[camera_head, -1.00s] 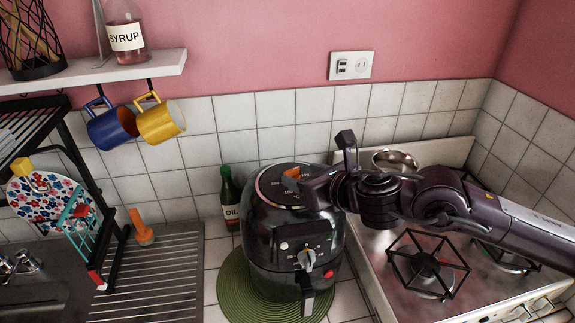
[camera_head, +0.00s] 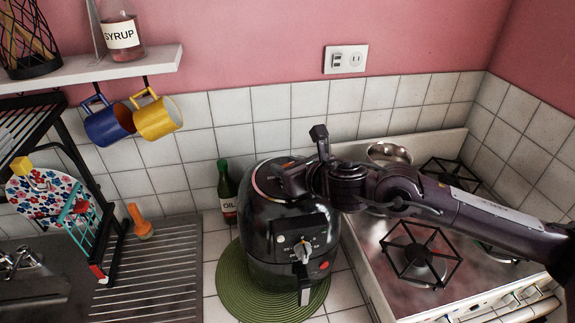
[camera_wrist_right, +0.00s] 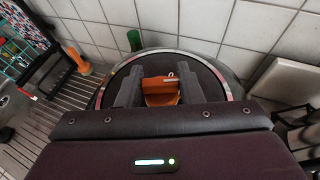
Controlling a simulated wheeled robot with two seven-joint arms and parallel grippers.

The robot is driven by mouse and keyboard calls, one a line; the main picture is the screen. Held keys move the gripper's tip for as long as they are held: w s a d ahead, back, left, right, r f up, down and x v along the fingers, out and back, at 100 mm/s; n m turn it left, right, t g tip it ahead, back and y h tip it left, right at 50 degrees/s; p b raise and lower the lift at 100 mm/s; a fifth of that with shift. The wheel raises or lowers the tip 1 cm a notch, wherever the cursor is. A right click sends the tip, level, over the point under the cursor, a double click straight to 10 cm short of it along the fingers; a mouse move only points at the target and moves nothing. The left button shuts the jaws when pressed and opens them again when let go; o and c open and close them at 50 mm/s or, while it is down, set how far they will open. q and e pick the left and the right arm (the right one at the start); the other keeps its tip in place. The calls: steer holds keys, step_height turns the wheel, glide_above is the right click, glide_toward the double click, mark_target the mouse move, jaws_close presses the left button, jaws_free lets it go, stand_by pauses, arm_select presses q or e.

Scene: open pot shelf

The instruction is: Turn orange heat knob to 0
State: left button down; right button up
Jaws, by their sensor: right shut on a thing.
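The orange heat knob (camera_wrist_right: 161,91) sits on the round top of the black air fryer (camera_head: 262,232). In the right wrist view it lies between the two dark fingers of my right gripper (camera_wrist_right: 160,88), which is shut on it. In the head view, my right gripper (camera_head: 286,178) reaches over the fryer's top from the right and hides most of the knob. Only a bit of orange (camera_head: 287,165) shows there. The dial markings around the knob are mostly covered, so its setting cannot be read. My left gripper is not in view.
The fryer stands on a green round mat (camera_head: 232,287). A green oil bottle (camera_head: 227,190) stands behind it at the left. A gas stove (camera_head: 385,262) with a metal pot (camera_head: 388,153) is at the right. A dish rack (camera_head: 85,200) and blue and yellow mugs (camera_head: 155,116) are at the left.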

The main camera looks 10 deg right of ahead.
steer(key=shift+f+n+y+b, duration=0.15)
steer(key=shift+n+y+b, duration=0.25)
steer(key=shift+b, duration=0.4)
steer(key=shift+c, duration=0.3)
steer(key=n+g+y+b, duration=0.4)
steer(key=n+y+b, duration=0.1)
steer(key=b, duration=0.3)
steer(key=shift+w+n+g, duration=0.1)
steer(key=shift+n+g, duration=0.2)
steer(key=shift+g, duration=0.1)
steer(key=shift+n+g+y+b, duration=0.5)
steer(key=shift+n+g, duration=0.4)
steer(key=shift+r+n+g+y, duration=0.25)
steer(key=shift+n+g+y, duration=0.15)
steer(key=shift+n+g, duration=0.55)
steer(key=shift+r+n+g, duration=0.1)
steer(key=shift+n+g, duration=0.85)
steer(key=shift+g, duration=0.3)
steer(key=shift+n+g+p, duration=0.4)
steer(key=shift+n+g, duration=0.3)
steer(key=shift+g, duration=0.1)
steer(key=shift+y, duration=0.3)
steer(key=o, duration=1)
steer(key=shift+f, duration=0.2)
